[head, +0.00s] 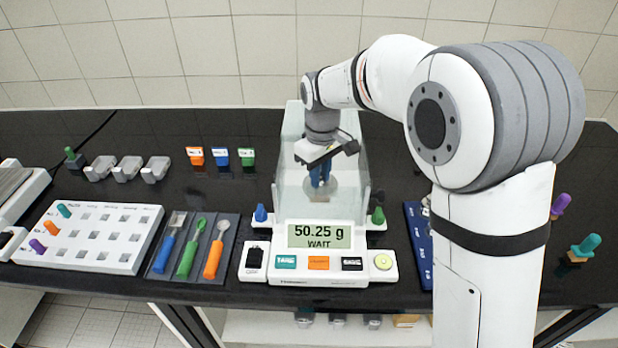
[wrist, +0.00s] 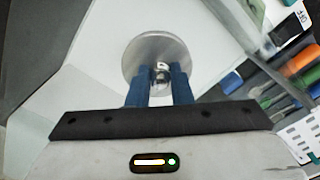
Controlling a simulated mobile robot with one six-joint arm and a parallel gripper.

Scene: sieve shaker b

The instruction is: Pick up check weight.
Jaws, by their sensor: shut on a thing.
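The check weight (wrist: 161,71) is a small shiny metal piece between the blue fingers of my gripper (wrist: 160,78) in the wrist view. My gripper is shut on it, over the round metal pan (wrist: 148,48) of the balance. In the head view my gripper (head: 319,182) reaches down inside the glass draft shield, and its fingers hide the weight. The balance (head: 320,268) reads 50.25 g and WAIT. I cannot tell whether the weight still touches the pan.
Glass walls (head: 364,190) of the shield stand close around my gripper. A tool tray (head: 192,247) with a spatula and spoons and a white rack (head: 88,236) lie to the left. A blue case (head: 417,240) is to the right, partly behind my arm.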

